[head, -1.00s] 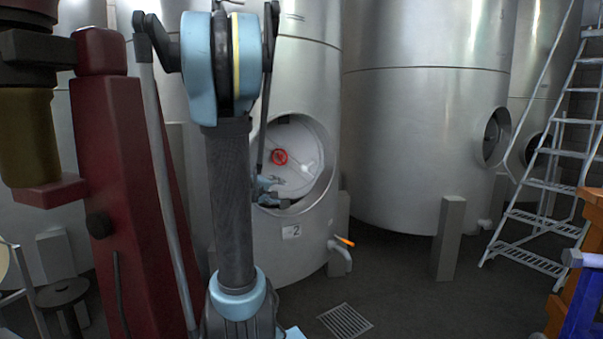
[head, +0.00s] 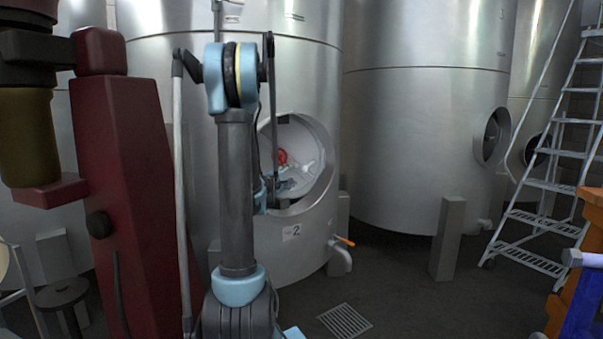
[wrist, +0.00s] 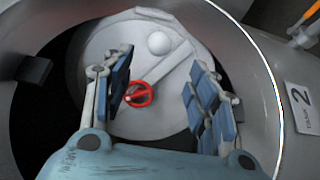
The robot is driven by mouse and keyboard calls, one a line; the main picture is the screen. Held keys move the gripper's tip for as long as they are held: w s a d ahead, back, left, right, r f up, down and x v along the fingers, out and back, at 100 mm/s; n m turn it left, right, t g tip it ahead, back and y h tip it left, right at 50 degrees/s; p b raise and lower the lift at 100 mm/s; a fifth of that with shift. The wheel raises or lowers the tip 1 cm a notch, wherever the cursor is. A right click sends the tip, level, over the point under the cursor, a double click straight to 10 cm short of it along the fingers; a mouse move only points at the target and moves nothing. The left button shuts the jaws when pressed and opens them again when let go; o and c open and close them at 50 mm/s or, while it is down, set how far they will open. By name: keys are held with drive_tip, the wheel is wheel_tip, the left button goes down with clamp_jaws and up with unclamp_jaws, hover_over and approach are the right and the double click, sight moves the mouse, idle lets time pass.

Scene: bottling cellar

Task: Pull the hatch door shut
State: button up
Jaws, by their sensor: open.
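The hatch door (head: 304,148) is a pale round plate in the oval opening of the tank marked 2. It also shows in the wrist view (wrist: 110,50), where a dark gap separates its left edge from the opening's rim. A red handwheel (head: 282,157) sits on it, and a bar with a white knob (wrist: 158,43) crosses it. My gripper (wrist: 163,65) is open in front of the door. In the wrist view the red handwheel (wrist: 146,95) appears between the fingers, closer to the left one. Contact cannot be told. My arm partly covers the door in the head view.
The hatch rim (wrist: 262,90) surrounds my gripper closely. A grey post (head: 447,240) and a ladder (head: 545,187) stand further right. The floor around the drain grate (head: 345,321) looks clear.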

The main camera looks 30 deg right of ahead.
sight(301, 170)
drive_tip(key=x, duration=1.2)
drive_tip(key=shift+w+d, duration=0.15)
drive_tip(key=shift+d, duration=0.25)
clamp_jaws()
